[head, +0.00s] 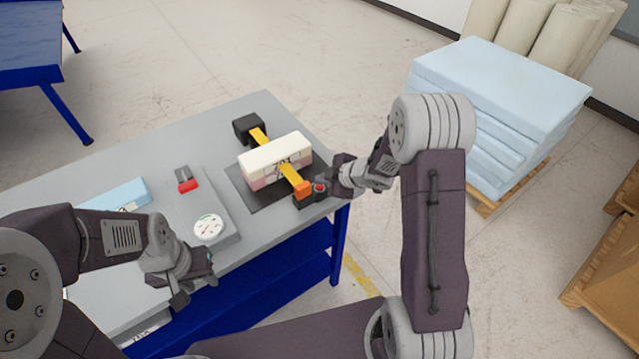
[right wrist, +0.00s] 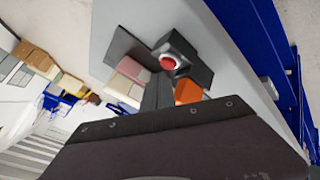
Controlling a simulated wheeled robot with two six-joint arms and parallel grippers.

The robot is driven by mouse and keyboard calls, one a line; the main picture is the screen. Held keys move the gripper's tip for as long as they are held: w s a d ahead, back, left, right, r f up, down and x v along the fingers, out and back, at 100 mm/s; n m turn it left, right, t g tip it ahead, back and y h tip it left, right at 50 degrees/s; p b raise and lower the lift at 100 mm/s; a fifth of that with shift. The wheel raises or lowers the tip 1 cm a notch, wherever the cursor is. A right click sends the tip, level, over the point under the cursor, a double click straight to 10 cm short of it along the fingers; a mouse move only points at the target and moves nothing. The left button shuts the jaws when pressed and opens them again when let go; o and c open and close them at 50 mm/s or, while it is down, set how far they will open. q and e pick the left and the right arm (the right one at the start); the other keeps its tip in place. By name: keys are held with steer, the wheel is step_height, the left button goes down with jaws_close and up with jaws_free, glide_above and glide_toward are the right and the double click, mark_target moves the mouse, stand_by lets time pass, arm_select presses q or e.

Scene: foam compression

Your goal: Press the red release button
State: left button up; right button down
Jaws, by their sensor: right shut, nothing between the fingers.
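The red release button (head: 320,187) sits on a small dark housing at the near right end of the press on the table. It also shows in the right wrist view (right wrist: 168,62), uncovered, beside the orange end block (right wrist: 188,92). My right gripper (head: 331,189) is shut and empty, with its tips close beside the button from the right; I cannot tell whether they touch it. In the right wrist view its dark fingers (right wrist: 158,88) point toward the button. My left gripper (head: 196,292) is open and empty, low in front of the table's near edge.
A cream and pink foam block (head: 275,152) lies under the yellow strap of the press on a dark mat (head: 246,200). Blue foam sheets (head: 500,85) stand on a pallet.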

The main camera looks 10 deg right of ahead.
steer(key=shift+r, duration=0.4)
step_height(320, 180, up, 5)
steer(key=p, duration=0.5)
steer(key=shift+f, duration=0.1)
stand_by(0.5)
step_height(320, 180, up, 7)
steer(key=t, duration=0.1)
glide_above(322, 188)
steer(key=a, duration=0.3)
steer(key=s+d+r+m+h+b, duration=0.1)
steer(key=d+r+m+h, duration=0.1)
steer(key=m, duration=0.1)
steer(key=s+d+f+m+g+h, duration=0.1)
steer(key=s+f+m+g, duration=0.1)
steer(key=s+m, duration=0.2)
steer(key=s+d+f+m+g, duration=0.1)
steer(key=s+f+m+g, duration=0.2)
steer(key=s, duration=0.8)
steer(key=s+d+f+m+g+h, duration=0.1)
steer(key=s+f+m+g, duration=0.1)
steer(key=s+m, duration=0.3)
steer(key=s, duration=0.2)
steer(key=shift+s+f+m+g+h, duration=0.3)
steer(key=shift+f+m, duration=0.05)
steer(key=shift+m, duration=0.05)
